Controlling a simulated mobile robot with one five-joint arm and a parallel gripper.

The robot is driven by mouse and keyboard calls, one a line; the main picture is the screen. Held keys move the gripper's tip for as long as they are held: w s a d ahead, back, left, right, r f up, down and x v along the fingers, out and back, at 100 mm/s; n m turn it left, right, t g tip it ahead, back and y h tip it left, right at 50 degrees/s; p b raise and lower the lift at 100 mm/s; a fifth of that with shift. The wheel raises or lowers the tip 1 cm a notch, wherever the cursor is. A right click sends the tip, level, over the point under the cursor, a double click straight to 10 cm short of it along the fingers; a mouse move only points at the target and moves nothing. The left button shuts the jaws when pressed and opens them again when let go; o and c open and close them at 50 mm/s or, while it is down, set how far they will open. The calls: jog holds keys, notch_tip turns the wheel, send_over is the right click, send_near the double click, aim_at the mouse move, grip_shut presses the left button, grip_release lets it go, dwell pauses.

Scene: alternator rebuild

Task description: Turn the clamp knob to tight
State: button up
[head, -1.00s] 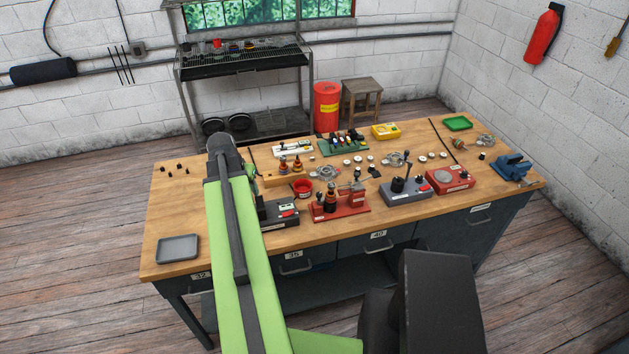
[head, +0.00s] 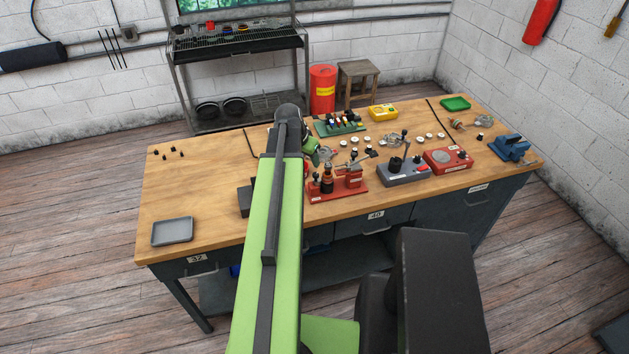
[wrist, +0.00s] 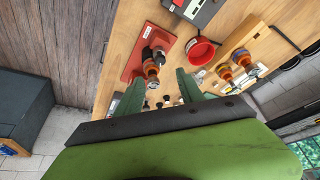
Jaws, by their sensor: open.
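The red fixture (head: 350,190) stands near the front middle of the bench. A black-and-orange stacked part (head: 327,180) is upright at its left end, and a red block with dark fittings is at its right. I cannot tell for certain which fitting is the clamp knob. In the wrist view the red base (wrist: 138,58) and the black-and-orange part (wrist: 151,68) show just beyond my fingers. In the head view my arm hides part of the bench left of the fixture.
A grey lever box (head: 404,174) and red box (head: 448,160) stand right of the fixture. A blue vise (head: 510,148) is at the right end. A red bowl (wrist: 201,52) and wooden block (wrist: 232,52) show in the wrist view. Bare bench surrounds the grey tray (head: 172,231).

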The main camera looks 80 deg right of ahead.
aim_at(315, 174)
jog(key=b+x, duration=0.8)
jog(key=x, duration=0.3)
jog(key=shift+w+r, duration=0.1)
jog(key=shift+c, duration=0.5)
grip_shut()
